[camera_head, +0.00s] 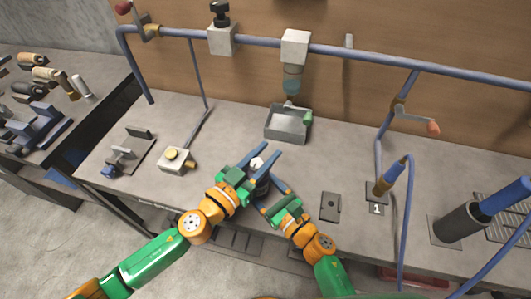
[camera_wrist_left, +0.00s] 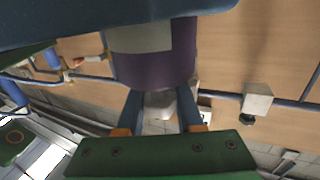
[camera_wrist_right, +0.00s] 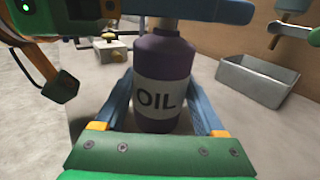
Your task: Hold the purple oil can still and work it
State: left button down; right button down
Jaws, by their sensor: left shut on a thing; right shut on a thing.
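The purple oil can (camera_wrist_right: 165,60) stands upright on the bench in the right wrist view, its pale label reading OIL. In the head view the grippers mostly hide it; its whitish top (camera_head: 257,163) shows between my left fingers. My left gripper (camera_head: 268,154) is shut at that top, with its fingers on either side of a whitish part (camera_wrist_left: 160,103) in the left wrist view. My right gripper (camera_head: 272,192) is shut on the can's body, one blue finger on each side.
A grey tray (camera_head: 285,126) stands behind the can under a spout (camera_head: 292,80). A block with a yellow button (camera_head: 172,158) is to the left. A dark plate (camera_head: 330,206) and a blue-handled tool (camera_head: 388,182) are to the right. A blue pipe (camera_head: 400,62) runs along the back.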

aim_at(255, 170)
pick_arm(q)
jog(key=n+t+y, duration=0.2)
jog(key=y, duration=0.1)
jog(key=n+t+y, duration=0.1)
jog(key=n+y, duration=0.1)
jog(key=shift+w+a+r, duration=0.1)
jog(key=shift+w+a, duration=0.15)
jog(key=shift+a, duration=0.05)
jog(key=shift+a+y, duration=0.2)
jog(key=shift+y, duration=0.3)
jog(key=c, duration=0.5)
grip_release()
jog(key=shift+c, duration=0.2)
jog(key=v, duration=0.7)
jog(key=shift+s+a+f, duration=0.1)
jog(key=shift+s+f, duration=0.15)
